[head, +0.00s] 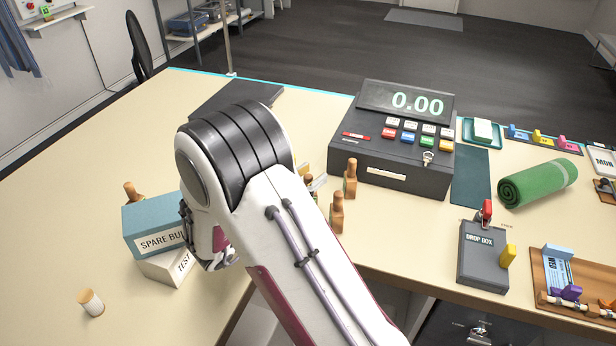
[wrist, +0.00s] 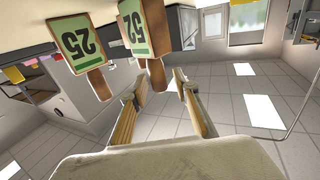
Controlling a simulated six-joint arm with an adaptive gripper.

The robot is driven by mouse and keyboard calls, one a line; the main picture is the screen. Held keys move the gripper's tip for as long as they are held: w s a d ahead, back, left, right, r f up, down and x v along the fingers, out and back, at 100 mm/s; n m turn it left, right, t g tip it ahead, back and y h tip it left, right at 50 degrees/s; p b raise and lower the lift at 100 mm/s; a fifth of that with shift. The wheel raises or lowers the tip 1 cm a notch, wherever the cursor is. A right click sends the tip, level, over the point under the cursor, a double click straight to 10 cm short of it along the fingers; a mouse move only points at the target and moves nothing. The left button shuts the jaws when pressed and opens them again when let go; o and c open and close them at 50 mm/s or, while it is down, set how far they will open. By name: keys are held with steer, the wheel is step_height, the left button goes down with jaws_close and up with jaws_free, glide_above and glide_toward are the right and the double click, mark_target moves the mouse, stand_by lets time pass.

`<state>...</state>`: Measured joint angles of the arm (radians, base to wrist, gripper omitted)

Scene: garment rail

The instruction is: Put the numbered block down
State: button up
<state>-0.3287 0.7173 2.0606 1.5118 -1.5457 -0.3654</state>
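Two numbered blocks with wooden handles show in the wrist view, which is upside down. The outer green-faced block (wrist: 80,45) appears as 25 and the nearer one (wrist: 127,36) as 52 in that turned view. My gripper (wrist: 160,85) has its fingers spread. The nearer block's handle (wrist: 157,75) appears in the gap, with no visible contact. In the head view my gripper (head: 214,255) is low beside the teal box, largely hidden by my arm. Wooden-handled pieces (head: 350,178) (head: 336,212) stand right of my arm; their number faces are not visible.
A teal spare bulbs box (head: 150,222) rests on a white test box (head: 168,266). A corked jar (head: 91,303) stands in front. A cash register (head: 395,150), drop box (head: 484,258) and green roll (head: 537,183) occupy the right.

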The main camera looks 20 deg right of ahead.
steer(key=shift+r, duration=0.15)
steer(key=v, duration=0.5)
step_height(320, 180, up, 7)
stand_by(0.8)
stand_by(0.5)
